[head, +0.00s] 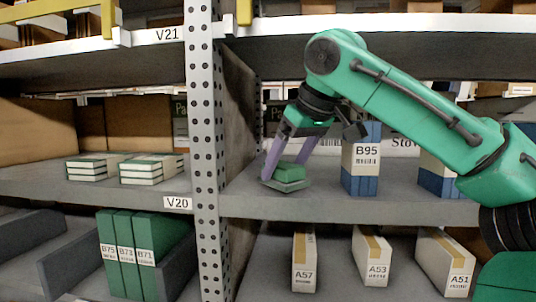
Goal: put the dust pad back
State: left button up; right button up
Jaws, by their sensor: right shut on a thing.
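The dust pad (289,173) is a small block with a green top and a paler grey-green lower layer. It is at the front of the middle shelf, just right of the perforated upright. My right gripper (284,168) comes down from above, its lilac fingers shut on the pad. The pad is at or just above the shelf surface; I cannot tell whether it touches. The fingers hide part of it. My left gripper is not in view.
A blue-and-white box labelled B95 (361,160) stands right of the pad, with another box (436,172) beyond. The perforated upright (206,150) is close on the left. Flat green-and-white stacks (150,168) lie left of it. Bare shelf (325,205) shows in front of B95.

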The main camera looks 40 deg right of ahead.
aim_at(285, 165)
jog(key=w+p, duration=0.1)
jog(key=w, duration=0.2)
jog(key=w+p, duration=0.1)
jog(key=w, duration=0.3)
jog(key=shift+d, duration=0.2)
jog(key=shift+s+a+f, duration=0.1)
jog(key=shift+f, duration=0.45)
jog(key=shift+s+a+f, duration=0.1)
jog(key=shift+s+f, duration=0.15)
jog(key=shift+s, duration=0.35)
jog(key=shift+w+d+f, duration=0.1)
jog(key=shift+d+f, duration=0.05)
jog(key=shift+d, duration=0.1)
jog(key=o, duration=1)
jog(key=shift+w, duration=0.1)
jog(key=shift+o, duration=0.2)
jog(key=shift+w+a, duration=0.1)
jog(key=shift+w, duration=0.1)
jog(key=shift+s+r, duration=0.3)
jog(key=shift+r, duration=0.05)
jog(key=v, duration=1.1)
jog(key=shift+s+a+r, duration=0.15)
jog(key=shift+a+r, duration=0.05)
jog(key=shift+r, duration=0.05)
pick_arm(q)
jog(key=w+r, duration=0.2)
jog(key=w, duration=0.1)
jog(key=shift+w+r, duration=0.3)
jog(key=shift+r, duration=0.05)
